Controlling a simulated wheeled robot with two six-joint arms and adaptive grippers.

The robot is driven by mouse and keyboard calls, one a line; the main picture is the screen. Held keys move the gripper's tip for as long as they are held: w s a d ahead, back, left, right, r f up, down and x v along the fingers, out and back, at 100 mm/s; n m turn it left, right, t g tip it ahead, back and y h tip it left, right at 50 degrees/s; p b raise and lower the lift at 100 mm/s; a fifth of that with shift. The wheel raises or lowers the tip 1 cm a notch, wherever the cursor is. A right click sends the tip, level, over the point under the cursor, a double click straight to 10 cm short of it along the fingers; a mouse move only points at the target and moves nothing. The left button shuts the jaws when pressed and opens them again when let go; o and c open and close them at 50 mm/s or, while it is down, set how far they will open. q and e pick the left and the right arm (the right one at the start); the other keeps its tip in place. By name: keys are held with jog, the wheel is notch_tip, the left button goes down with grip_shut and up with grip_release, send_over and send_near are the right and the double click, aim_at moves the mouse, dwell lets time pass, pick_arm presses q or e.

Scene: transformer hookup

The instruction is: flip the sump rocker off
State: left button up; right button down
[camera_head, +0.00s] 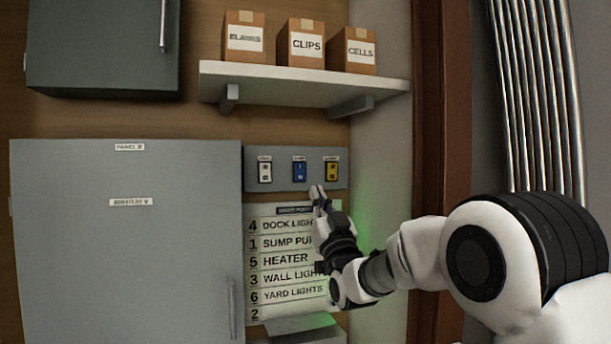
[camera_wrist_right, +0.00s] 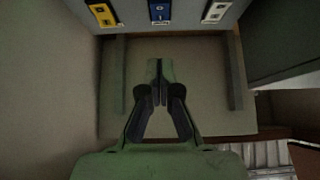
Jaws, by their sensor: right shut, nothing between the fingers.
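A grey switch strip (camera_head: 281,182) on the wall carries three rockers: white (camera_head: 265,172), blue (camera_head: 299,172) and yellow (camera_head: 332,171). Small tags sit above them; their print is too small to read surely, so I cannot tell which is the sump rocker. The wrist view shows the blue rocker (camera_wrist_right: 160,11) in the middle, yellow (camera_wrist_right: 103,14) left and white (camera_wrist_right: 214,11) right. My right gripper (camera_head: 318,191) is shut and empty, its tips just below the strip, between blue and yellow in the head view. In the wrist view the fingertips (camera_wrist_right: 158,70) line up with blue, apart from it. Rocker positions are unclear.
A label chart (camera_head: 285,227) with a "SUMP PU…" line hangs below the strip, partly behind my right gripper. A grey cabinet (camera_head: 120,260) stands left. A shelf (camera_head: 300,78) with three boxes is above. A brown post (camera_head: 440,150) stands right.

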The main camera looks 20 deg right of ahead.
aim_at(301, 173)
jog(key=w+r+p, duration=0.1)
jog(key=w, duration=0.1)
jog(key=w+r+p, duration=0.1)
jog(key=w, duration=0.2)
jog(key=w+r+p, duration=0.1)
jog(key=w+p, duration=0.1)
jog(key=shift+w+a, duration=0.15)
jog(key=shift+w, duration=0.05)
jog(key=shift+w+f, duration=0.3)
jog(key=shift+w, duration=0.25)
